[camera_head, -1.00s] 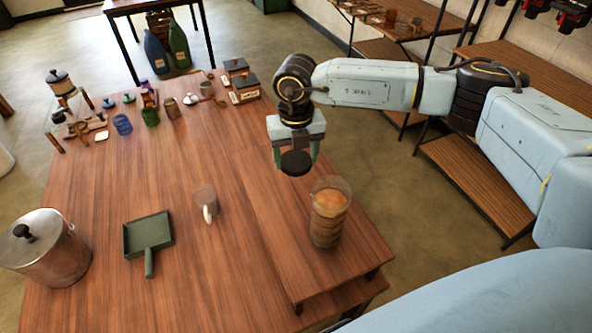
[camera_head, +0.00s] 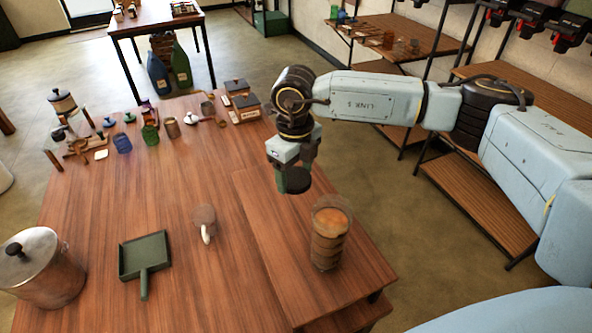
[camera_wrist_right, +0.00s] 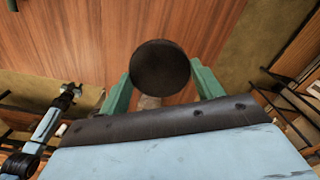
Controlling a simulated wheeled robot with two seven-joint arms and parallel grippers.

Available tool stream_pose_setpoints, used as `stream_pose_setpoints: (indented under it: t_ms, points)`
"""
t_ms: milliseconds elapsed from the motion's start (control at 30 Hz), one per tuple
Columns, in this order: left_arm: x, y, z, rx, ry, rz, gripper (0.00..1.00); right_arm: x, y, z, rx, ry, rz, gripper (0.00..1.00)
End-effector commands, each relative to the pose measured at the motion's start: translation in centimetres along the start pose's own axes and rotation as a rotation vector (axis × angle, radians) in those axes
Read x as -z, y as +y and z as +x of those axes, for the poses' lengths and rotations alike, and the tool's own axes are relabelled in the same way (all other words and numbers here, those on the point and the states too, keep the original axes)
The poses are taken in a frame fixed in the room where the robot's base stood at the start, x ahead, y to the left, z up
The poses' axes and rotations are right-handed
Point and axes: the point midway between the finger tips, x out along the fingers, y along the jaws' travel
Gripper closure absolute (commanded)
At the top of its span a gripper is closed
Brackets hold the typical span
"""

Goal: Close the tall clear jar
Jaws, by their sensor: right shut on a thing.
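The tall clear jar (camera_head: 329,237) stands upright on the right part of the wooden table in the head view, with orange-brown contents and an open top. My right gripper (camera_head: 294,178) is shut on a round dark lid (camera_head: 296,186), above the table, behind and to the left of the jar and apart from it. In the right wrist view the dark lid (camera_wrist_right: 160,67) sits between the green fingers of the gripper (camera_wrist_right: 162,80). The jar is not clearly seen in the wrist view. My left gripper is not in view.
Several small jars and boxes line the table's far edge. The raised board (camera_head: 262,215) under the jar is otherwise clear.

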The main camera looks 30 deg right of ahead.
Motion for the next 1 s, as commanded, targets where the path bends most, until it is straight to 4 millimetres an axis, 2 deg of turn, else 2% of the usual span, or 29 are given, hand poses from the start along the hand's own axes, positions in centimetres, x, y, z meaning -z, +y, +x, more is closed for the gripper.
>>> stream_pose_setpoints:
  t_ms: [100,800,1000]
  points:
    - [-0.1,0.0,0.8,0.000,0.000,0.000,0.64,0.3,0.5,0.2,0.000,-0.001,-0.297,0.56]
    - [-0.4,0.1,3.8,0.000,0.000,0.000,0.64,2.6,3.2,0.8,0.002,0.000,-2.057,0.56]
    - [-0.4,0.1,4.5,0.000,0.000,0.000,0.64,3.3,3.8,1.0,0.001,0.003,-2.478,0.56]
